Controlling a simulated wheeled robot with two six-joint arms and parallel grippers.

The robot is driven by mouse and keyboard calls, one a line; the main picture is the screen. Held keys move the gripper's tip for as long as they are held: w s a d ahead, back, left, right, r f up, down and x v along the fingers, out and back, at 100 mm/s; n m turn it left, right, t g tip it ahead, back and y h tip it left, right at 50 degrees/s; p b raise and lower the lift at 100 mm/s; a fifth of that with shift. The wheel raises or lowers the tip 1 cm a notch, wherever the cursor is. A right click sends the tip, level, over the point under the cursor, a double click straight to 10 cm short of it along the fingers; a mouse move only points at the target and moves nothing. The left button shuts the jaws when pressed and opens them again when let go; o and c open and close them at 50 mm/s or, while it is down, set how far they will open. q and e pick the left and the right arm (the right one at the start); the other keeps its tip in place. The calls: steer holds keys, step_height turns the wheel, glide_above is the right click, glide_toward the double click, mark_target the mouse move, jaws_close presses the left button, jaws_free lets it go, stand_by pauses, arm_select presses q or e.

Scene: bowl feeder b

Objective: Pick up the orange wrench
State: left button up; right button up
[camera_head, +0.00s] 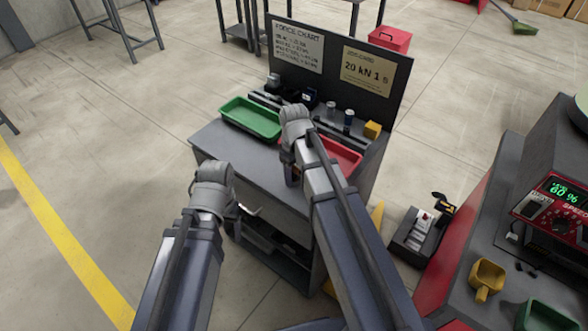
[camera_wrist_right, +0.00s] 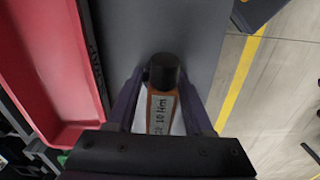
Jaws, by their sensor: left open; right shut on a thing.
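The orange wrench (camera_wrist_right: 161,112) shows in the right wrist view, with a black round end and a pale label reading about 10 Nm. My right gripper (camera_wrist_right: 163,84) is shut on it, one finger on each side, over the grey bench top beside a red tray. In the head view my right gripper (camera_head: 291,172) is at the bench's front edge, and the wrench is mostly hidden by the arm. I cannot tell if the wrench touches the bench. My left gripper (camera_head: 246,208) is open and empty in front of the bench, left of the right one.
A green tray (camera_head: 251,117) and the red tray (camera_head: 338,154) sit on the grey bench (camera_head: 217,142). A yellow block (camera_head: 372,130) and small cans stand at the back under a board with charts. A machine with a lit display (camera_head: 566,192) stands at the right.

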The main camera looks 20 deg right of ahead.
jaws_close()
stand_by(0.5)
step_height(320, 180, up, 10)
steer(key=p, duration=1)
steer(key=shift+r, duration=0.1)
arm_select(q)
step_height(320, 180, up, 10)
steer(key=shift+c, duration=0.3)
